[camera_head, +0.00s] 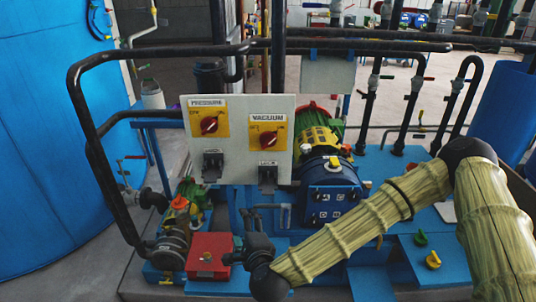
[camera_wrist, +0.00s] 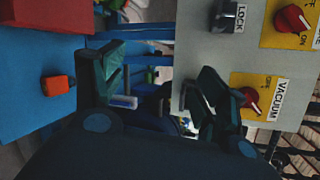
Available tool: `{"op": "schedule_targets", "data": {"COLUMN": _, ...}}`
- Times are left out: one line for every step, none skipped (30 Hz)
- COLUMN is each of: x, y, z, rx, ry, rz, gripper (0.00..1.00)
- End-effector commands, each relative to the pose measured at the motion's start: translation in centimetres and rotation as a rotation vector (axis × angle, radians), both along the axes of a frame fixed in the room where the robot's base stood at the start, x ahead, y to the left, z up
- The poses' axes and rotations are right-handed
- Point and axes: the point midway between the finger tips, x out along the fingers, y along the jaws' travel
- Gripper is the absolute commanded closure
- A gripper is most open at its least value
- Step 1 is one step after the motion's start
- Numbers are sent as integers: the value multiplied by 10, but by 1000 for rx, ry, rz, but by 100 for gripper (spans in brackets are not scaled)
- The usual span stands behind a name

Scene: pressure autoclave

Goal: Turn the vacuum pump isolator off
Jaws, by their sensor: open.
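The vacuum isolator is a red rotary knob (camera_head: 268,139) on a yellow plate under a VACUUM label, on the right of a pale panel (camera_head: 240,111). In the wrist view the vacuum knob (camera_wrist: 251,98) shows beside the right finger, which partly covers its plate. I cannot tell the knob's exact setting. The matching pressure knob (camera_head: 209,125) is at the panel's left and shows at the upper right of the wrist view (camera_wrist: 291,18). My gripper (camera_wrist: 160,68) is open, with nothing between its fingers. In the head view its dark shape is low, below the panel.
Black pipes (camera_head: 165,56) frame the panel. Below it are a red box (camera_head: 208,254) and blue pump frame; a dark blue pump (camera_head: 330,190) stands to the right. A lock fitting (camera_wrist: 228,15) projects from the panel. A large blue tank (camera_head: 60,150) stands at left.

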Motion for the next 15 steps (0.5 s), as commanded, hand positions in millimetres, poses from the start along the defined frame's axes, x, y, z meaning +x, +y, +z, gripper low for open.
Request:
{"op": "schedule_targets", "data": {"x": 19, "y": -8, "z": 35, "rx": 89, "ry": -36, "rz": -75, "gripper": 27}}
{"op": "schedule_targets", "data": {"x": 29, "y": -13, "z": 54, "rx": 140, "ry": -55, "rz": -115, "gripper": 27}}
{"op": "schedule_targets", "data": {"x": 40, "y": -20, "z": 76, "rx": 202, "ry": -80, "rz": -165, "gripper": 27}}
{"op": "schedule_targets", "data": {"x": 47, "y": -25, "z": 91, "rx": 246, "ry": -97, "rz": -199, "gripper": 27}}
{"op": "schedule_targets", "data": {"x": 54, "y": -31, "z": 105, "rx": 286, "ry": -114, "rz": -231, "gripper": 27}}
{"op": "schedule_targets", "data": {"x": 61, "y": -38, "z": 121, "rx": 334, "ry": -132, "rz": -267, "gripper": 27}}
{"op": "schedule_targets", "data": {"x": 65, "y": -43, "z": 131, "rx": 365, "ry": -145, "rz": -291, "gripper": 27}}
{"op": "schedule_targets", "data": {"x": 69, "y": -48, "z": 140, "rx": 393, "ry": -155, "rz": -311, "gripper": 27}}
{"op": "schedule_targets", "data": {"x": 73, "y": -53, "z": 150, "rx": 423, "ry": -168, "rz": -335, "gripper": 27}}
{"op": "schedule_targets", "data": {"x": 75, "y": -56, "z": 156, "rx": 441, "ry": -175, "rz": -347, "gripper": 27}}
{"op": "schedule_targets", "data": {"x": 77, "y": -59, "z": 161, "rx": 456, "ry": -181, "rz": -357, "gripper": 27}}
{"op": "schedule_targets", "data": {"x": 79, "y": -61, "z": 166, "rx": 470, "ry": -188, "rz": -368, "gripper": 27}}
{"op": "schedule_targets", "data": {"x": 80, "y": -63, "z": 168, "rx": 477, "ry": -191, "rz": -373, "gripper": 27}}
{"op": "schedule_targets", "data": {"x": 82, "y": -64, "z": 170, "rx": 482, "ry": -193, "rz": -377, "gripper": 27}}
{"op": "schedule_targets", "data": {"x": 85, "y": -64, "z": 171, "rx": 486, "ry": -194, "rz": -380, "gripper": 27}}
